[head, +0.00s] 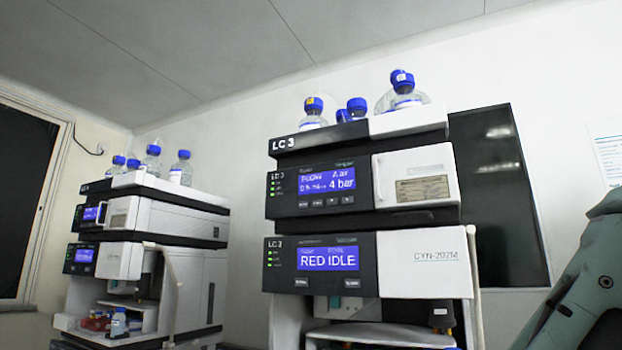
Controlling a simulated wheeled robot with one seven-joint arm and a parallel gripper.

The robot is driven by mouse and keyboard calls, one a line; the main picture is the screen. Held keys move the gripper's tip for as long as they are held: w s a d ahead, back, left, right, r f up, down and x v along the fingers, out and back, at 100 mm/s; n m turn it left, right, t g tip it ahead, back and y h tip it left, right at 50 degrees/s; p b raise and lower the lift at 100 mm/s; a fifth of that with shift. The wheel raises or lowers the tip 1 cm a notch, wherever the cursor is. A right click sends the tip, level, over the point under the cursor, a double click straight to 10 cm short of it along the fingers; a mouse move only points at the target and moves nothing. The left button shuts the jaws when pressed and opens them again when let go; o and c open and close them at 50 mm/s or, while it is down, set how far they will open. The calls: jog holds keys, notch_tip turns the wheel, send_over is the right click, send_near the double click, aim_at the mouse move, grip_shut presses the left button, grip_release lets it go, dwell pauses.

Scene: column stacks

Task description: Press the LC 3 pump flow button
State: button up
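The stack labelled LC 3 (284,143) stands right of centre in the head view. Its upper module (285,205), which looks like the pump, has a blue display (327,181) showing flow text and "4 bar". A row of small dark buttons (318,202) sits under that display. Their labels are too small to read surely, so I cannot tell which one is flow. My gripper is out of view; only part of my arm shows at the lower right.
A second similar stack (150,217) stands to the left, with blue-capped bottles (181,168) on top. Bottles (403,92) also stand on the LC 3 stack. A dark panel (497,190) is on the wall behind. A tube (475,285) runs down the stack's right side.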

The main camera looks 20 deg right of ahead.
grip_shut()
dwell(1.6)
